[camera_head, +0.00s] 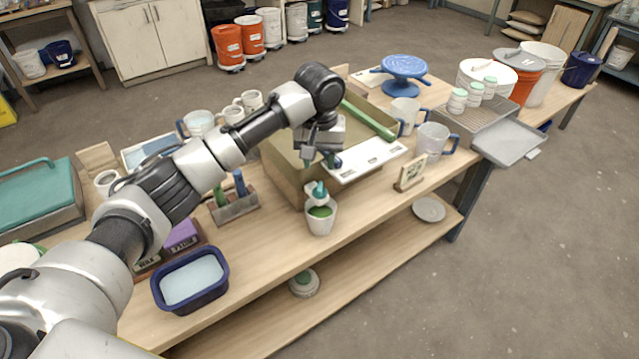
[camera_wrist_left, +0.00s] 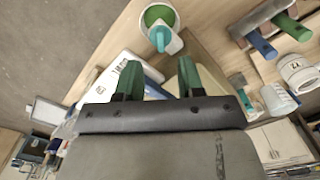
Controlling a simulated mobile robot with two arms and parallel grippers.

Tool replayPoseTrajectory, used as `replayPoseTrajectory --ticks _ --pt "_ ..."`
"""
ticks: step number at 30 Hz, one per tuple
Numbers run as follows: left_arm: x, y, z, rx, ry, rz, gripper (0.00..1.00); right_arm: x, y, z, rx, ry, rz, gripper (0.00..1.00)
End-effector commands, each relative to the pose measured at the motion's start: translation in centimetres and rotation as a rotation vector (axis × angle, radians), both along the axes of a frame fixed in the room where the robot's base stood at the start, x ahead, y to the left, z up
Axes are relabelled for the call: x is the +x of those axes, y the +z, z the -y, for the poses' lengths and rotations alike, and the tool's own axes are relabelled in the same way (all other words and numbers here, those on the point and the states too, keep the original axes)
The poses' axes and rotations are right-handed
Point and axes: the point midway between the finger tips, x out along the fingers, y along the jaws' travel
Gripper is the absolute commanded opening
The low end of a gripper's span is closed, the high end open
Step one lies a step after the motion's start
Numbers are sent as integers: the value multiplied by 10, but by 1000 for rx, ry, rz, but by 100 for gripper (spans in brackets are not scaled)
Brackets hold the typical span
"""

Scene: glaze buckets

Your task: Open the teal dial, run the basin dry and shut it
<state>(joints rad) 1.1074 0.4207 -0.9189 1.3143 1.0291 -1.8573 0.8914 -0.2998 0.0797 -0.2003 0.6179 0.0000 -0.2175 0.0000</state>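The teal dial (camera_head: 319,190) is at the low front of the tan basin (camera_head: 284,172), just above a white cup (camera_head: 321,224) with green inside. The wrist view shows the teal dial (camera_wrist_left: 160,38) over the cup's mouth and the green (camera_wrist_left: 158,14) in the cup. I cannot tell whether anything is flowing. My left gripper (camera_head: 322,162) is above the dial, by the basin's front wall. In the wrist view its two dark green fingers (camera_wrist_left: 159,80) are apart with nothing between them, and the dial lies beyond them, untouched. My arm hides part of the basin's inside. My right gripper is not in view.
A white lettered board (camera_head: 369,164) and a green bar (camera_head: 368,118) lie at the basin's right. A tool holder (camera_head: 235,207) stands to the left. A small framed card (camera_head: 411,173) and mugs (camera_head: 433,140) stand to the right. A blue tub (camera_head: 191,280) is near the front edge.

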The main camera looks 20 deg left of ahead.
Motion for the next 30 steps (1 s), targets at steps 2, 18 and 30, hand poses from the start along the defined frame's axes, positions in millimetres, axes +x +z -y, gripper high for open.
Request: replayPoseTrajectory --ticks 2,18,30 --pt "-1 -15 -1 2 0 -5 38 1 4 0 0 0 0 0" --pt "0 -89 0 0 -2 1 38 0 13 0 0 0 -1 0" --pt "0 -90 0 0 -3 2 20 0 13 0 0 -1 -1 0"
